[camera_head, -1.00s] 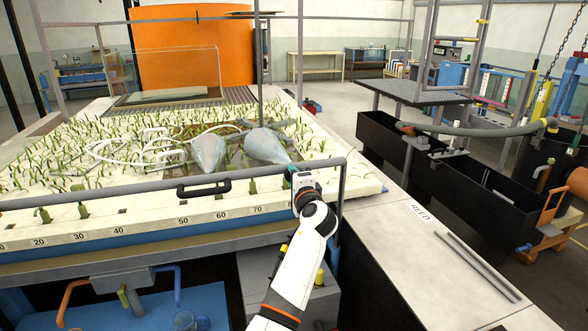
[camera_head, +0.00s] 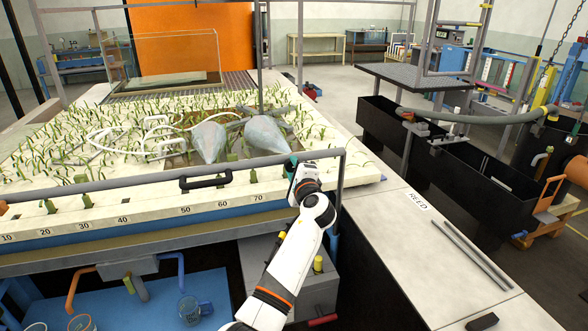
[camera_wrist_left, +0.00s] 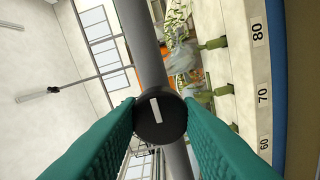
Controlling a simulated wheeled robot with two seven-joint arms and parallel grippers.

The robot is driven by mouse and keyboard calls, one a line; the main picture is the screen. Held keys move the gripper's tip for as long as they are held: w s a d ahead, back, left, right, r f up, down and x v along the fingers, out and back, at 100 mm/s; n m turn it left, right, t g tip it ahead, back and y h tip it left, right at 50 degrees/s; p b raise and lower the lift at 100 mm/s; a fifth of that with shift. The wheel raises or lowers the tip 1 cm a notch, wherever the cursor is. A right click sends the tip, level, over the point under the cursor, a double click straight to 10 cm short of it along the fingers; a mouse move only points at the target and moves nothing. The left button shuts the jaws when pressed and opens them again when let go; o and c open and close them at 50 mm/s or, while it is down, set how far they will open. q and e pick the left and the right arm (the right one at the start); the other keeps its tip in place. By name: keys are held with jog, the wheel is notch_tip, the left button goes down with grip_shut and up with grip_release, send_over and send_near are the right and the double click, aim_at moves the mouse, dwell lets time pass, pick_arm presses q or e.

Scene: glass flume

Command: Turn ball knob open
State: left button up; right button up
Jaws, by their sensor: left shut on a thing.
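The ball knob (camera_wrist_left: 161,118) is black and round with a short white line on its face, and it shows in the left wrist view in front of a grey rail. The line runs nearly upright in that view, slightly tilted. My left gripper (camera_wrist_left: 160,125) has its teal ribbed fingers on both sides of the knob and is shut on it. In the head view, my left gripper (camera_head: 291,164) is at the grey rail near its right corner, and the knob is hidden there. My right gripper is not in view.
The grey rail (camera_head: 110,187) with a black handle (camera_head: 206,179) runs along the front of the planted bed (camera_head: 150,210). A pale bench top (camera_head: 425,245) with two grey rods lies to the right. Black tanks (camera_head: 470,165) stand beyond it.

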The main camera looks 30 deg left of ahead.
pick_arm(q)
jog(key=o, duration=0.6)
jog(key=shift+a+r, duration=0.1)
jog(key=shift+r, duration=0.05)
jog(key=o, duration=0.4)
jog(key=shift+a, duration=0.1)
jog(key=shift+c, duration=0.2)
jog(key=shift+s+d+f, duration=0.2)
jog(key=shift+d+f, duration=0.05)
jog(key=shift+d, duration=0.15)
jog(key=b+v, duration=0.3)
jog(key=v, duration=0.8)
